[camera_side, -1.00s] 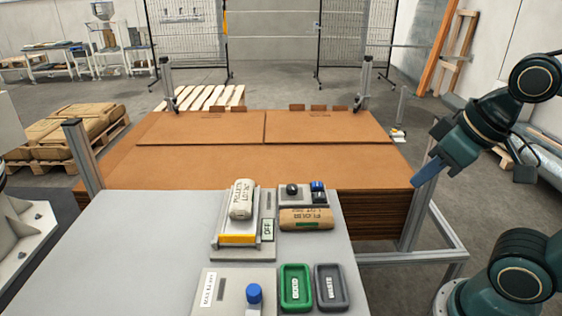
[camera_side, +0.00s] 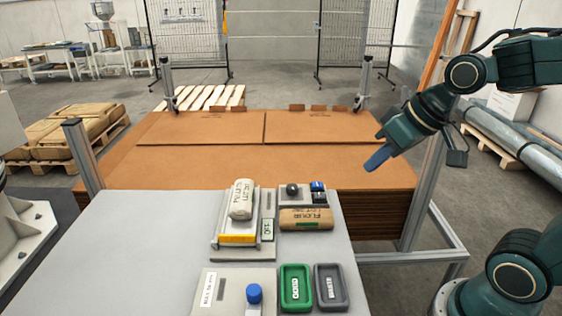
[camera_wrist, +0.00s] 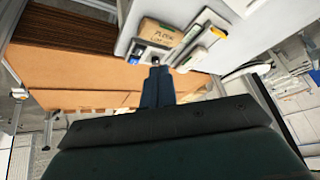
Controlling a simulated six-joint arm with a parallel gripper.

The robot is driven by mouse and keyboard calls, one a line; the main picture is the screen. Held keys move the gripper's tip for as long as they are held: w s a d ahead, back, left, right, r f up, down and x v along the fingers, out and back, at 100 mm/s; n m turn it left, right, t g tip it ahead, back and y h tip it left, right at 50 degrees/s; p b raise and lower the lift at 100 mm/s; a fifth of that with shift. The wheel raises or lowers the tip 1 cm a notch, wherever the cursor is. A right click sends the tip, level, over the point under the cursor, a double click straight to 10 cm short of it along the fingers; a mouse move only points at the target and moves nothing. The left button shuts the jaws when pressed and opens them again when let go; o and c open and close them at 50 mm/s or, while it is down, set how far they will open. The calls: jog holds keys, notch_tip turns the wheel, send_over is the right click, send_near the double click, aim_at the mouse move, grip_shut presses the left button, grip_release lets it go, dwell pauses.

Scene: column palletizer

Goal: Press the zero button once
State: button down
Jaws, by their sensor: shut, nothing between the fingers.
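My gripper (camera_side: 376,160) is shut and empty. It hangs in the air right of the work surface, its blue fingers pointing down and left. In the wrist view the shut fingers (camera_wrist: 156,75) point towards the table items. A scale-like device (camera_side: 238,239) with an orange front strip carries a pale labelled bag (camera_side: 241,200). A small panel (camera_side: 267,230) stands beside it, its marking too small to read surely. A blue round cap (camera_side: 254,293) sits on a grey box at the front. No button is readably marked zero. My gripper touches none of these.
A green tray (camera_side: 296,288) and a grey tray (camera_side: 331,288) stand in front. Cardboard sheets (camera_side: 330,157) lie behind. The table's left is clear.

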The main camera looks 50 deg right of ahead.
jog(key=w+d+f+m+y, duration=0.1)
jog(key=w+d+f+m, duration=0.15)
jog(key=w, duration=0.55)
jog(key=m+t+y, duration=0.1)
jog(key=m+t, duration=0.1)
send_over(324, 196)
jog(key=shift+n, duration=0.25)
jog(key=shift+f, duration=2.1)
jog(key=shift+f, duration=0.1)
jog(key=shift+f, duration=4.3)
jog(key=shift+f, duration=0.95)
jog(key=shift+r, duration=0.95)
